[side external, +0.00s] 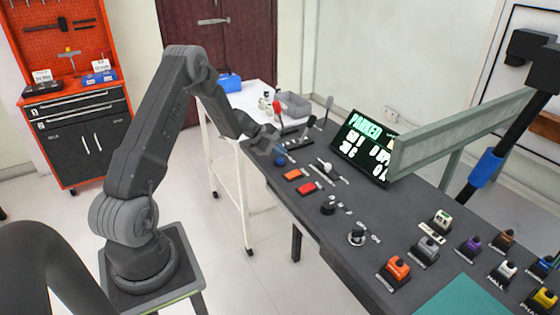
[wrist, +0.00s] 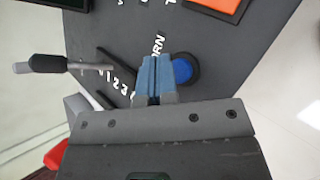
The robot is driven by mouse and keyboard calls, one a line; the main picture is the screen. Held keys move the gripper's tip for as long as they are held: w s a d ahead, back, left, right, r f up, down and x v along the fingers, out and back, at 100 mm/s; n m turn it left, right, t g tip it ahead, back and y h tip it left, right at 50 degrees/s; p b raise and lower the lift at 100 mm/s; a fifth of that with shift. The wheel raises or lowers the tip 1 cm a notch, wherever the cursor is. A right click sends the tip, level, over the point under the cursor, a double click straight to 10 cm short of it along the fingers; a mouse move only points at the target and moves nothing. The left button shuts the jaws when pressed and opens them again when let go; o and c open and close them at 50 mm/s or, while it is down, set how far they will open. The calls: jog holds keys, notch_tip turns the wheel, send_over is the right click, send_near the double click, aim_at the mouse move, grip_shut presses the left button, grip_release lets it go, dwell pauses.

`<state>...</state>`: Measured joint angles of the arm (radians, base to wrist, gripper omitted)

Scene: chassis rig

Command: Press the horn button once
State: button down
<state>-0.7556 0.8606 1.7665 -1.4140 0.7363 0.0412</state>
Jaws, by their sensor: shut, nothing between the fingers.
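The horn button is a round blue button (side external: 280,161) in a dark ring near the panel's left edge. It also shows in the wrist view (wrist: 183,71), beside white lettering (wrist: 157,45) of which "RN" is readable. My gripper (side external: 272,141) is above the panel, up and slightly left of the button in the side view. In the wrist view its two blue-grey fingers (wrist: 155,62) are closed together with nothing between them. They cover the button's left edge and part of the lettering. A gap appears between the fingertips and button in the side view, but its exact height is unclear.
An orange switch (side external: 294,175) and a red switch (side external: 309,187) sit close to the button. A lever (wrist: 50,64) and numbered marks lie left of the fingers in the wrist view. A lit display (side external: 366,146) and a grey-green beam (side external: 460,130) stand further back.

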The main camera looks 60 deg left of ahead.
aim_at(279, 161)
dwell(0.7)
jog(key=shift+f, duration=0.45)
jog(key=shift+f, duration=0.4)
dwell(0.5)
jog(key=shift+r, duration=0.85)
jog(key=shift+r, duration=2.5)
